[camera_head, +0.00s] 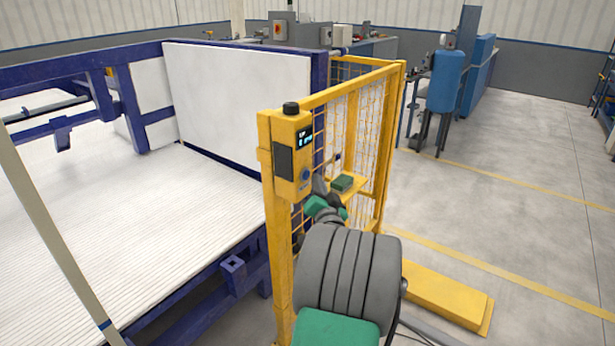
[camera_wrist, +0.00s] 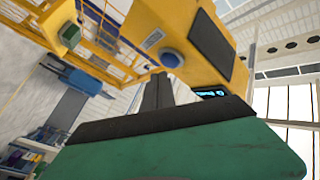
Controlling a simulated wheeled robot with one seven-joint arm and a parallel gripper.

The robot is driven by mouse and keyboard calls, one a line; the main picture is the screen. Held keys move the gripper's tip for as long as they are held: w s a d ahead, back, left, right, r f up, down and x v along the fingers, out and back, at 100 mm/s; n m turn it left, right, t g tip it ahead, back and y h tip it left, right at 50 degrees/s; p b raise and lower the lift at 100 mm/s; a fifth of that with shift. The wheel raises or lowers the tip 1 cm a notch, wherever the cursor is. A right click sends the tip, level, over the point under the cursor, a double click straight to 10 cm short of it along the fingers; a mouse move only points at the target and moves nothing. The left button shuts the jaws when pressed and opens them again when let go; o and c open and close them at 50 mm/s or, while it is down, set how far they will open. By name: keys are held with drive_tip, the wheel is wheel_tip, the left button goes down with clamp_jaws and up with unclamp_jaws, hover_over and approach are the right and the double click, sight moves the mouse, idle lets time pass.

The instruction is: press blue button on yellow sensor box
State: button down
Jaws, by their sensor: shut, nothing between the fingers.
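The yellow sensor box (camera_head: 292,152) is mounted on the yellow frame's post in the head view. Its blue button (camera_head: 305,174) is low on the face, below a small lit display. My gripper (camera_head: 319,186) is just below and right of the button. In the wrist view the box (camera_wrist: 188,35) fills the upper middle, and the round blue button (camera_wrist: 171,58) shows just past the fingertips. My gripper (camera_wrist: 158,80) is shut and empty, pointing toward the button. A small gap shows between the tips and the button in the picture; the true depth is hard to tell.
A yellow mesh fence (camera_head: 370,150) stands behind the box. A small yellow shelf (camera_head: 352,187) with a green item (camera_head: 342,182) is close to my gripper's right. A blue-framed white conveyor bed (camera_head: 130,240) lies left. Floor is clear at far right.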

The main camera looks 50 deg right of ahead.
idle(0.8)
drive_tip(key=shift+w, duration=0.45)
drive_tip(key=shift+w, duration=0.35)
idle(0.5)
drive_tip(key=shift+s+f, duration=0.1)
drive_tip(key=shift+s+b, duration=0.65)
drive_tip(key=shift+b, duration=0.1)
drive_tip(key=shift+s, duration=0.1)
